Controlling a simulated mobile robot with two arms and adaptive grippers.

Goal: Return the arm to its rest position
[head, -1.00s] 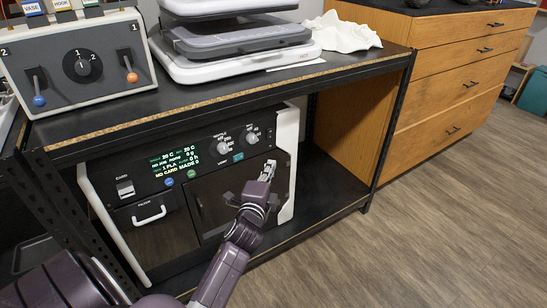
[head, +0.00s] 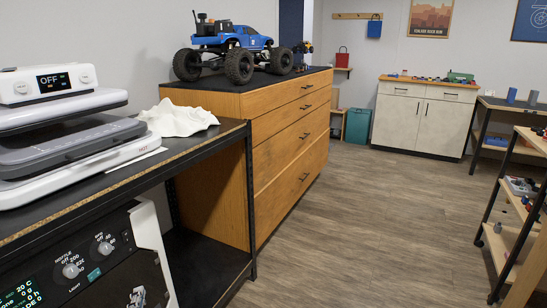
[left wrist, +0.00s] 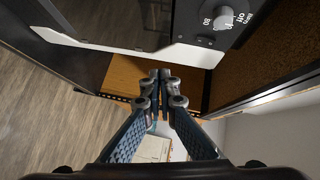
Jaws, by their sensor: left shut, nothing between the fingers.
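My left gripper (head: 137,297) shows only as a small piece at the bottom edge of the head view, in front of the black machine (head: 88,262). The rest of my left arm is out of that view. In the left wrist view my left gripper (left wrist: 160,84) has its fingertips together, with nothing between them. The machine's dark front with a white edge (left wrist: 195,53) and a knob (left wrist: 224,18) show beyond the fingertips. My right gripper is in neither view.
The machine sits on the lower shelf of a black rack (head: 205,265). A heat press (head: 75,140) and white cloth (head: 178,118) are on top. A wooden drawer cabinet (head: 290,130) bears a blue truck (head: 235,48). The wooden floor (head: 350,220) to the right is clear.

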